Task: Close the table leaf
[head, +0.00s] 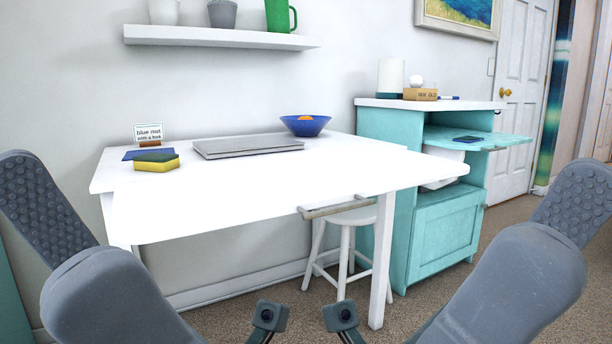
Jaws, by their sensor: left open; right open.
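The white table (250,190) stands against the wall, its top flat and level. Its front part, which looks like the leaf (220,215), juts forward level with the rest; I see no clear seam. A grey bar handle (340,207) sits at its front edge, right of the middle. My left gripper (58,225) is at the lower left, close to the camera, its fingers spread and empty. My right gripper (568,215) is at the lower right, also spread and empty. Both appear apart from the table.
A yellow sponge (156,162), a grey laptop (248,146), a small sign (149,135) and a blue bowl (305,125) are on the table towards the back. A white stool (345,240) is underneath. A teal cabinet (440,225) with a protruding shelf (505,141) stands right.

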